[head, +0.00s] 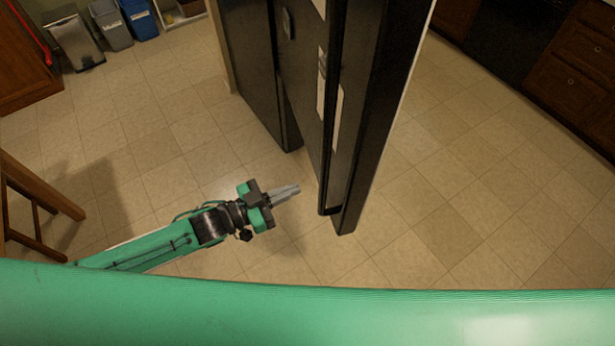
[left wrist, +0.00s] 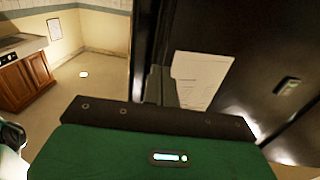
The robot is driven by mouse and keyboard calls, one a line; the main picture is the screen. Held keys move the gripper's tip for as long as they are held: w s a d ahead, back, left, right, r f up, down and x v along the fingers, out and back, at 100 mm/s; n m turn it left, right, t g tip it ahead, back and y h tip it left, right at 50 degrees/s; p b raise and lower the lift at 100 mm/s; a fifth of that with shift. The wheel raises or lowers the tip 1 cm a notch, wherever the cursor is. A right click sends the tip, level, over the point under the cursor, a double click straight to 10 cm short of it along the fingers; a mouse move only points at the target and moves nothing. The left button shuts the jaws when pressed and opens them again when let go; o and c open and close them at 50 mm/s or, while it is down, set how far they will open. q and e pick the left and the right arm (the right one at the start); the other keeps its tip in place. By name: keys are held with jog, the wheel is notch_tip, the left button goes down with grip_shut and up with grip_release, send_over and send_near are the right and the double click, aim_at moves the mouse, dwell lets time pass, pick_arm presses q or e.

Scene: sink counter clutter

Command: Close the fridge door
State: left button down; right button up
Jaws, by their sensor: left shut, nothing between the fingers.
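The black fridge door (head: 365,90) stands ajar in the middle of the head view, its near lower corner pointing toward me. White paper sheets hang on its left face, and one sheet (left wrist: 198,78) shows close up in the left wrist view. My left gripper (head: 296,190) is shut and empty, low over the floor. Its fingertips point right, just left of the door's near end; I cannot tell whether they touch it. In the left wrist view the fingers (left wrist: 160,86) overlap the dark door face. My right gripper is not in view.
Another black panel (head: 250,70) stands left of the door. A wooden stool or chair (head: 40,190) is at the left edge. Bins (head: 110,25) stand at the far left, and wooden cabinets (head: 575,75) at the far right.

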pick_arm(q)
jog(key=p+x, duration=0.2)
jog(key=x, duration=0.3)
jog(key=shift+d, duration=0.15)
